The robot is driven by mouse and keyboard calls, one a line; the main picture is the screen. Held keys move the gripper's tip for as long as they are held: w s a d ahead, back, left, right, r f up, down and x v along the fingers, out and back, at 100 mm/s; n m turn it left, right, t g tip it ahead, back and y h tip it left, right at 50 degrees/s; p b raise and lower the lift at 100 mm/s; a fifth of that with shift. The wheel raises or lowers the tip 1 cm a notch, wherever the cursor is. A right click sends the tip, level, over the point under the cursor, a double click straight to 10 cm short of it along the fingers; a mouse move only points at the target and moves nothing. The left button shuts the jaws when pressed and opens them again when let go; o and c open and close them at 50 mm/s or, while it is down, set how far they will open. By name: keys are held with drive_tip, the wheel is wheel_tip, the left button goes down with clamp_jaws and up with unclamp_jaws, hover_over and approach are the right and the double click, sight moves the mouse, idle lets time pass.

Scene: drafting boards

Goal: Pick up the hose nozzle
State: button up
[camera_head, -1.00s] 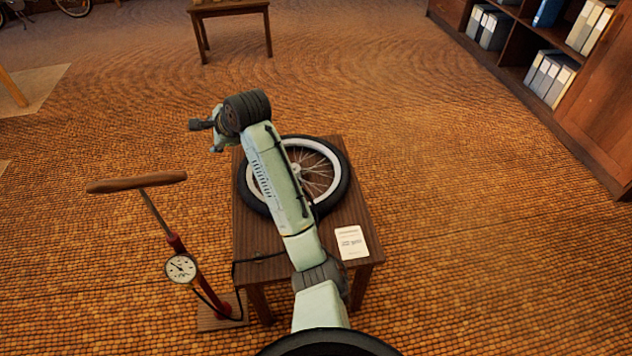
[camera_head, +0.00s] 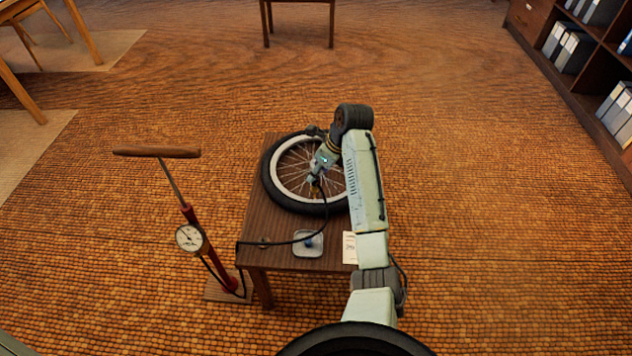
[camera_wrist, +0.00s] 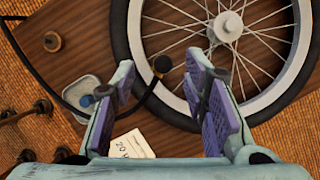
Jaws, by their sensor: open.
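The hose nozzle (camera_wrist: 161,64) is a dark, round end with a brass-coloured part, at the end of the black hose (camera_wrist: 140,106). It sits by the inner edge of the bicycle wheel (camera_wrist: 178,103), which lies flat on the small wooden table. My gripper (camera_wrist: 160,72) is open, with its purple-padded fingers on either side of the nozzle in the wrist view; I cannot tell the height gap between them. In the head view, my gripper (camera_head: 318,178) is over the wheel (camera_head: 283,197), and the hose (camera_head: 327,212) runs up to it.
A red floor pump (camera_head: 195,222) with a gauge stands left of the table (camera_head: 253,222). A small tray (camera_head: 308,252) with a blue item and a white card (camera_head: 349,248) lie on the table's near part. A bookcase (camera_head: 540,50) stands at the right.

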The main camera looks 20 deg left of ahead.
sight(315, 180)
drive_tip(key=shift+d+p+x, duration=0.25)
drive_tip(key=shift+x, duration=1.3)
drive_tip(key=shift+d+p+x, duration=0.2)
drive_tip(key=shift+x, duration=1.35)
drive_tip(key=shift+w+f, duration=0.1)
drive_tip(key=shift+f, duration=0.05)
drive_tip(key=shift+c, duration=0.3)
clamp_jaws()
